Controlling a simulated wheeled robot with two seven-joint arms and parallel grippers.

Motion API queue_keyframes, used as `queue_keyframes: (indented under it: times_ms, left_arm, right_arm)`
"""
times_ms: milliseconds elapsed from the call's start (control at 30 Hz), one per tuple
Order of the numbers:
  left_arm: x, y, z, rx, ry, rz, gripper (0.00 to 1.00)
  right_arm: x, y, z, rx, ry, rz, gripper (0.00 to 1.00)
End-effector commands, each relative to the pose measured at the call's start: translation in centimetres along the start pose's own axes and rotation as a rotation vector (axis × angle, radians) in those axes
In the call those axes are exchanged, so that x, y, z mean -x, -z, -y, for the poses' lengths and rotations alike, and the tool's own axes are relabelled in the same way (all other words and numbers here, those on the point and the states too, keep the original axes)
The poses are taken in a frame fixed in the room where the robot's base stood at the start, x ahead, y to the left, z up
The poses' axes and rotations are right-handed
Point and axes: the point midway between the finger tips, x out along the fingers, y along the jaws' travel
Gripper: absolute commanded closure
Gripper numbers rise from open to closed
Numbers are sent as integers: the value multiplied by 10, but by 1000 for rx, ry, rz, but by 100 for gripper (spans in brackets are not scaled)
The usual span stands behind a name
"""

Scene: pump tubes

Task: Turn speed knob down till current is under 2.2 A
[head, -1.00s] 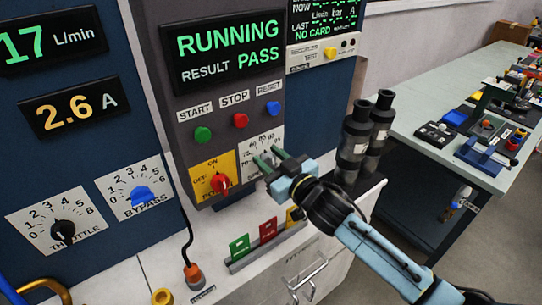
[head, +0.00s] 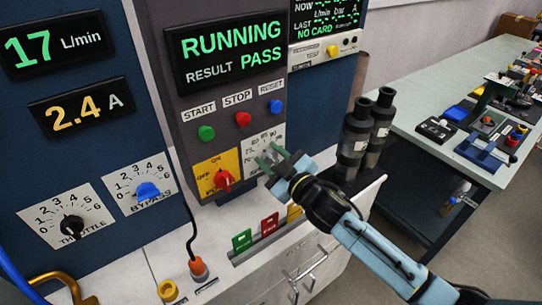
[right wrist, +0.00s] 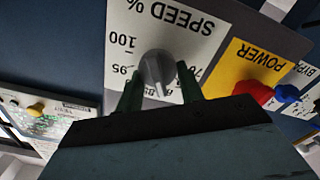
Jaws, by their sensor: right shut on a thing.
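The current display (head: 80,109) reads 2.4 A in amber in the head view. The grey speed knob (right wrist: 157,68) sits on the white SPEED % plate (right wrist: 205,30) in the right wrist view, which shows the panel upside down. My right gripper (right wrist: 160,88) is shut on the knob, with a green finger on each side of it. In the head view my right gripper (head: 272,158) reaches the speed plate (head: 259,140) and hides the knob. The knob's exact setting is hard to read. My left gripper is not in view.
The red power switch (head: 224,180) is close left of the speed plate. Start (head: 206,133), stop (head: 243,119) and reset (head: 275,106) buttons are above. Two dark cylinders (head: 357,135) stand right of the panel. The flow display (head: 55,43) reads 17 L/min.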

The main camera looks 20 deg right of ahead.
Motion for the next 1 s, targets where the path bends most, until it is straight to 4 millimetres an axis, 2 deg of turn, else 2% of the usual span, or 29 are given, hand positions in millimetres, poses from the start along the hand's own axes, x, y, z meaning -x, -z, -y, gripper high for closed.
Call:
queue_keyframes:
  times_ms: [167, 200, 333, 600, 733, 867, 1000]
  left_arm:
    - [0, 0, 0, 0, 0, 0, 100]
    - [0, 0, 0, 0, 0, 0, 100]
    - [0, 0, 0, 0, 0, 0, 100]
    - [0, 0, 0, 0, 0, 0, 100]
    - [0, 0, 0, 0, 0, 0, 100]
    - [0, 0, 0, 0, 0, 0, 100]
    - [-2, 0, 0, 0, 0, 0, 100]
  right_arm:
    - [0, 1, 0, -1, 0, -2, 85]
    - [0, 1, 0, -1, 0, -2, 59]
    - [0, 0, 0, -2, 0, -1, 42]
    - [0, 0, 0, -2, 0, -1, 41]
    - [8, -1, 0, -2, 1, 1, 41]
    - [26, -1, 1, -2, 1, 2, 41]
    - [55, -1, 1, -2, 2, 2, 41]
